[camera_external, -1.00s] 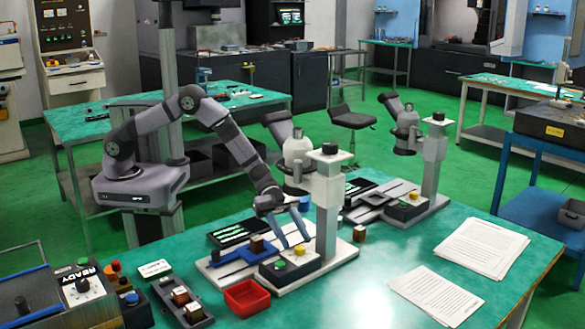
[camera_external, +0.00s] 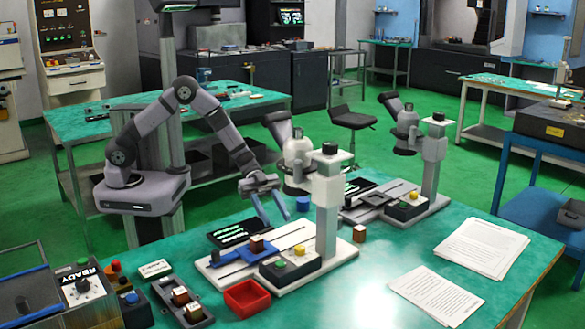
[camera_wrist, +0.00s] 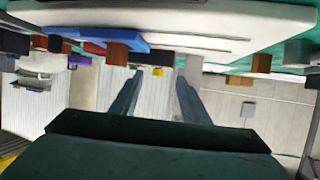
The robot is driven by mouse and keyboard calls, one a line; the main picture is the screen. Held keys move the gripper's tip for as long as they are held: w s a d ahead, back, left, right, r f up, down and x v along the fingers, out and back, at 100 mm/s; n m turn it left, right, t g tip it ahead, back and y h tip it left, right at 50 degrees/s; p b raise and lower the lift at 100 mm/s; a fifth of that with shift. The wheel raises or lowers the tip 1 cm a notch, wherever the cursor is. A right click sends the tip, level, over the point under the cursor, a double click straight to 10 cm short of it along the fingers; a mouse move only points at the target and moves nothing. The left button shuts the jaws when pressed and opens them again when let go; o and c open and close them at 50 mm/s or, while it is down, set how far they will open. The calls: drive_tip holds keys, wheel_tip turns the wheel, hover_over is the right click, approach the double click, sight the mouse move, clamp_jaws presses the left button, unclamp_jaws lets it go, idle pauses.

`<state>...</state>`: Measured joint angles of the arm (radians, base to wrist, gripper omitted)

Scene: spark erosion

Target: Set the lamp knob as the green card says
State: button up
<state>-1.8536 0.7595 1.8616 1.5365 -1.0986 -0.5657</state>
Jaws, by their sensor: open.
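My gripper (camera_external: 277,221) is open and empty, with its two blue fingers apart and pointing down behind the near microscope's base plate. In the wrist view the open fingers (camera_wrist: 157,95) have nothing between them. The near microscope (camera_external: 327,200) has a control box (camera_external: 290,264) on its base with a green button (camera_external: 281,265) and a yellow one (camera_external: 300,250). A dark round knob (camera_external: 83,285) sits on the box marked READY at the lower left. I cannot tell which control is the lamp knob. No card is clearly green; a white card (camera_external: 155,269) lies near the left, its text unreadable.
A blue fixture (camera_external: 232,256) with a brown block (camera_external: 257,243) lies on the microscope base. A red tray (camera_external: 247,298) and a dark holder with blocks (camera_external: 192,312) stand in front. A second microscope (camera_external: 407,135) stands behind right. Papers (camera_external: 483,246) lie right.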

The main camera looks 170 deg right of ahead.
sight(297, 247)
drive_tip(key=shift+w, duration=0.1)
drive_tip(key=shift+w+a+r+n+g+y+b, duration=0.1)
drive_tip(key=shift+w+r+n+g+y+b, duration=0.2)
drive_tip(key=shift+w+n+g+y, duration=1.1)
drive_tip(key=shift+w+a+r+n+g+y+b, duration=0.25)
drive_tip(key=shift+w+n+g, duration=0.65)
drive_tip(key=shift+w, duration=1.25)
drive_tip(key=shift+w+d+r+n+g+y+b, duration=0.15)
drive_tip(key=shift+w+n+g+y+b, duration=0.15)
drive_tip(key=shift+w+n+g+y, duration=1.2)
drive_tip(key=shift+t+h, duration=0.5)
drive_tip(key=shift+h, duration=0.05)
drive_tip(key=shift+w+p+x, duration=0.1)
drive_tip(key=shift+p+x, duration=0.25)
drive_tip(key=shift+x, duration=1.55)
drive_tip(key=shift+w+p+x, duration=0.15)
drive_tip(key=shift+p+x, duration=0.2)
drive_tip(key=shift+x, duration=1.55)
drive_tip(key=shift+r, duration=0.1)
drive_tip(key=shift+c, duration=0.7)
drive_tip(key=c, duration=0.9)
